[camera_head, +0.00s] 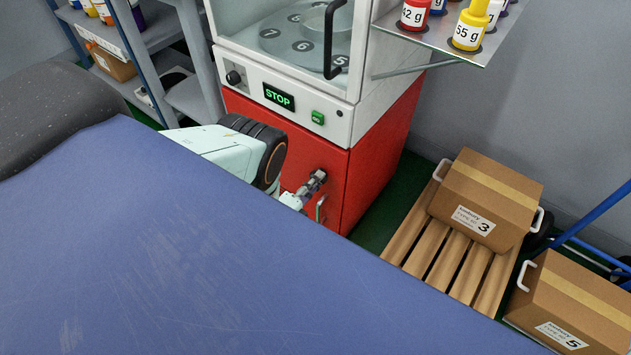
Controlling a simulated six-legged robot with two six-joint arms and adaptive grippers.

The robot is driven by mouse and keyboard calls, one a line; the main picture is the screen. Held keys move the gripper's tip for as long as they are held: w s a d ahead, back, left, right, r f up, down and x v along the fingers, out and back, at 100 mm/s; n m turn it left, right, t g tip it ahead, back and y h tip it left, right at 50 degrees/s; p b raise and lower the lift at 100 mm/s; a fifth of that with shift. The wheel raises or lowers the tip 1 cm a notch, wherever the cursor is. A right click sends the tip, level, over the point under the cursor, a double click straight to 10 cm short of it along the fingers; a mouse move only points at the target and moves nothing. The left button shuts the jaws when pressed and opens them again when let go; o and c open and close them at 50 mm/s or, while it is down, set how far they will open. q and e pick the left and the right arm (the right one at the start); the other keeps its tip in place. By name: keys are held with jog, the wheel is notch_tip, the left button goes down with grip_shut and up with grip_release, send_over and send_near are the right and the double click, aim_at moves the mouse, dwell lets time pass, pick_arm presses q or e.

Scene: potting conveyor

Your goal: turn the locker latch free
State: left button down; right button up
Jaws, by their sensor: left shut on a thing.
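The red locker (300,150) stands under the white machine housing, its front facing me. My left arm reaches in from the left, and its gripper (313,186) is at the right part of the locker's front, near its corner. The gripper is shut on the latch, which is small here and mostly hidden by the fingers, so its turn angle cannot be told. A small pale upright handle (320,208) shows just below the gripper on the red front. The lower part of the locker is hidden behind the blue surface in front. My right gripper is not in view.
Above the locker, the machine has a STOP display (279,97), a green switch (318,117) and a black door handle (331,40). Boxes (487,198) and a wooden pallet (424,250) stand right. A metal shelf (440,35) with bottles juts out above. A large blue surface (200,270) fills the foreground.

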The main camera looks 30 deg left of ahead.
pick_arm(q)
jog(key=shift+w+r, duration=0.2)
jog(key=shift+w, duration=0.05)
jog(key=c, duration=1.4)
grip_release()
jog(key=shift+o, duration=0.2)
jog(key=shift+s+f, duration=0.1)
jog(key=shift+s, duration=0.05)
jog(key=s, duration=0.7)
jog(key=shift+s+a, duration=0.2)
jog(key=shift+a, duration=0.05)
